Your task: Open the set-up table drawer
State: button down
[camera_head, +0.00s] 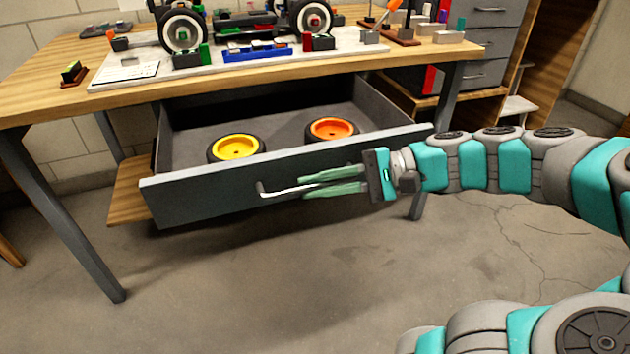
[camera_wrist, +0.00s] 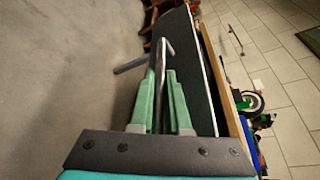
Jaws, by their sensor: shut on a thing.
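The set-up table drawer (camera_head: 210,190) hangs under the wooden tabletop and is pulled well out, its inside showing. In it lie a wheel with a yellow hub (camera_head: 237,148) and a wheel with an orange hub (camera_head: 331,129). A pale bar handle (camera_head: 270,191) runs along the drawer front. My gripper (camera_head: 306,185) is in front of the drawer face from the right, its green fingers shut on the handle. In the wrist view the handle (camera_wrist: 161,50) passes between the two fingers (camera_wrist: 160,98), with the drawer front (camera_wrist: 190,62) to their right. The handle's right part is hidden by the fingers.
The set-up table (camera_head: 50,95) carries a car chassis (camera_head: 245,27), a blue tray (camera_head: 257,51) and small parts. A table leg (camera_head: 75,225) stands at left. A grey drawer cabinet (camera_head: 490,42) stands at the back right. The concrete floor before the drawer is clear.

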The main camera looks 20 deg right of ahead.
jog(key=c, duration=0.9)
grip_release()
jog(key=shift+d, duration=0.15)
jog(key=v, duration=0.7)
jog(key=shift+s+d+r, duration=0.1)
jog(key=shift+s+d, duration=0.05)
jog(key=shift+d, duration=0.1)
